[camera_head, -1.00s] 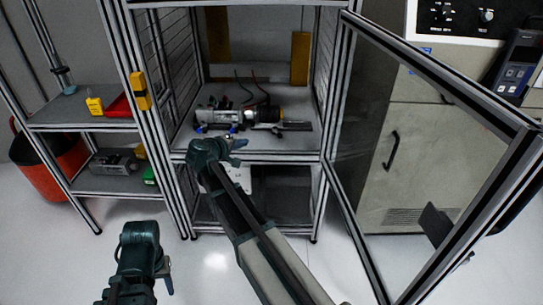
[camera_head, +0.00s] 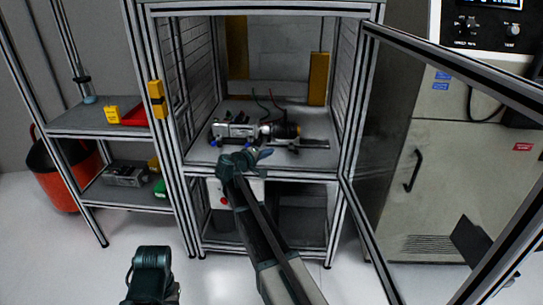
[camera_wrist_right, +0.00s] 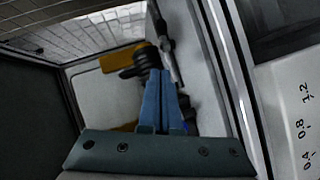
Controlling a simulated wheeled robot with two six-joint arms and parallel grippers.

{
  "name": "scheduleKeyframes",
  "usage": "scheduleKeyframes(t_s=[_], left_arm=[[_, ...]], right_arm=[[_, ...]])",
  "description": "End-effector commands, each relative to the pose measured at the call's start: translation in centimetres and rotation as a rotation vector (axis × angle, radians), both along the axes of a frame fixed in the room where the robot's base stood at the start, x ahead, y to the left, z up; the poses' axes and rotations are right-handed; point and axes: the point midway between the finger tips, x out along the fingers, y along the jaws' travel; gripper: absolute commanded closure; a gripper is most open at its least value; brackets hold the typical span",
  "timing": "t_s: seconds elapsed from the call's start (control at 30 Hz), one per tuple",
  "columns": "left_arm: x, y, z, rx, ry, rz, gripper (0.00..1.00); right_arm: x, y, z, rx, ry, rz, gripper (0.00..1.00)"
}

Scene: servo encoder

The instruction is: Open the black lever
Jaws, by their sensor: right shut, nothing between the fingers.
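A servo device (camera_head: 235,130) with a metal body, a dark cylinder and blue feet lies on the cabinet's upper shelf. I cannot clearly single out the black lever on it. My right gripper (camera_head: 266,153) is at the shelf's front edge, just in front of the device, shut and empty. In the right wrist view its blue fingers (camera_wrist_right: 166,92) lie together, with a black round part (camera_wrist_right: 146,60) and a thin dark rod (camera_wrist_right: 169,55) beyond the tips. They overlap in the picture, so contact is unclear. My left arm is at the lower left; its fingers are not clear.
The metal-framed cabinet (camera_head: 338,165) is open at the front, its glass door swung to the right. A grey machine (camera_head: 440,165) stands behind that door. At left are shelves (camera_head: 75,120) with a yellow box (camera_head: 112,115) and a red bin (camera_head: 134,116).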

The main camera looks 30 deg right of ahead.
Motion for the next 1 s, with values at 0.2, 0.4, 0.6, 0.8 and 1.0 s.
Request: scheduleKeyframes(t_s=[0.2, 0.4, 0.6, 0.8, 1.0], left_arm=[[0.0, 0.0, -1.6, 0.003, -0.001, -0.001, 0.5], [0.0, 0.0, -2.8, 0.002, -0.002, -0.002, 0.5], [0.0, 0.0, -3.5, 0.001, -0.001, -0.004, 0.5], [0.0, 0.0, -3.7, 0.0, -0.002, -0.005, 0.5], [0.0, 0.0, -3.6, 0.001, -0.001, -0.005, 0.5]], right_arm=[[2.4, -4.1, -1.6, 0.0, 0.0, -0.002, 1.0], [3.1, -7.2, -2.8, 0.0, 0.001, -0.003, 1.0], [2.4, -9.1, -3.5, 0.001, 0.0, -0.002, 1.0], [2.2, -9.7, -3.7, 0.0, 0.0, 0.001, 1.0], [2.2, -9.7, -3.6, 0.0, 0.0, 0.0, 1.0]])
